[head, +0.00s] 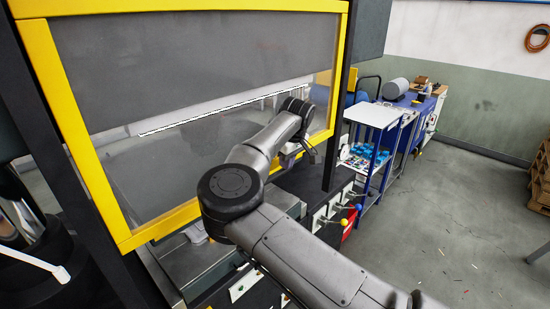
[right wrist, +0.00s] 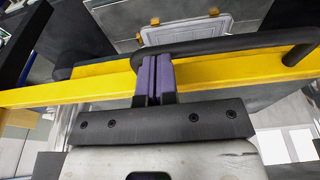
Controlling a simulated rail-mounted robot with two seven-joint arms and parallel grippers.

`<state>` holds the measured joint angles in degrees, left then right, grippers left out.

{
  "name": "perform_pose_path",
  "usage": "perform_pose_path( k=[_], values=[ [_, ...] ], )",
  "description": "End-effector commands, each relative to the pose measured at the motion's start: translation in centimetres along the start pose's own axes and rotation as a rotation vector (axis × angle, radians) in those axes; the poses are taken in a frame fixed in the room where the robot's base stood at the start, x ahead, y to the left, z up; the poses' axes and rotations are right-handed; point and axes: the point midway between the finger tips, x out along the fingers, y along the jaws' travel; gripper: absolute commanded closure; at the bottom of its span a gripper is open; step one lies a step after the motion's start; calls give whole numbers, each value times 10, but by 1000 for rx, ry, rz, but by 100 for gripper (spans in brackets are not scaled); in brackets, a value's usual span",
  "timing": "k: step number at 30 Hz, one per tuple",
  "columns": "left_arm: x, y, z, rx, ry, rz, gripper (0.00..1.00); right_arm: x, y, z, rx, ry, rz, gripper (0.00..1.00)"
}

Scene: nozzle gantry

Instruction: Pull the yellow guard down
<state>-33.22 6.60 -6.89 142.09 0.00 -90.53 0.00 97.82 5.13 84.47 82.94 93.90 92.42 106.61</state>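The yellow guard (head: 67,105) is a yellow frame with a see-through pane, filling the left half of the head view. Its lower yellow bar (right wrist: 215,72) crosses the right wrist view, with a black bar handle (right wrist: 225,44) along it. My right gripper (head: 306,154) is at the guard's lower right part in the head view, partly hidden by my own arm. In the right wrist view, its two purple fingers (right wrist: 155,78) are together, with their tips at the handle's edge. I cannot tell whether they touch the handle. My left gripper is not in view.
A blue and white cart (head: 372,118) with small blue parts stands right of the machine. Small levers with coloured knobs (head: 344,222) line the machine's front below the guard. A wooden pallet (head: 541,180) is at the right edge. The grey floor between is mostly clear.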

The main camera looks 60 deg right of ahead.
Motion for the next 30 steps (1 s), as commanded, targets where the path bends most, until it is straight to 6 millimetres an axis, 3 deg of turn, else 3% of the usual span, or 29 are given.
perform_pose_path(
  k=[1,18,24,30],
  values=[
    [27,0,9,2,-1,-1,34,32,1,8,3,-1,-2,100],
    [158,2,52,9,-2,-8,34,212,1,45,3,-1,-2,100],
    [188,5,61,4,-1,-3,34,257,1,54,3,-1,-2,100],
    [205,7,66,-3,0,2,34,283,2,59,2,0,0,100]
  ],
)
